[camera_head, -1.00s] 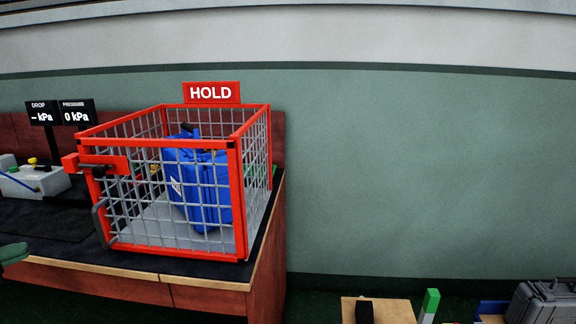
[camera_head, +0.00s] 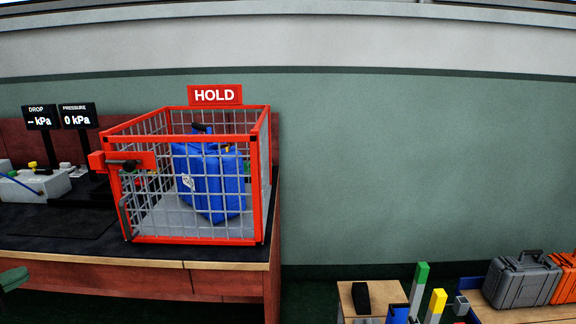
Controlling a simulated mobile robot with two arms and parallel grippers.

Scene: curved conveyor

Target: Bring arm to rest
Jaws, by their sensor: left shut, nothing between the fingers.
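My left gripper (camera_head: 14,280) shows only as a dark green shape at the lower left edge, cut off by the frame. It is shut and empty, below the front edge of the workbench and apart from the cage. The rest of my left arm is outside the picture. My right gripper is not in view. A red-framed wire cage (camera_head: 196,239) stands on the bench with a blue bag-like item (camera_head: 212,185) inside it.
The dark-topped workbench (camera_head: 60,240) fills the left side. A red HOLD sign (camera_head: 214,95) is above the cage, and pressure displays (camera_head: 60,117) stand left. At the lower right are a wooden box (camera_head: 345,300), a grey case (camera_head: 518,281) and an orange case (camera_head: 565,275).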

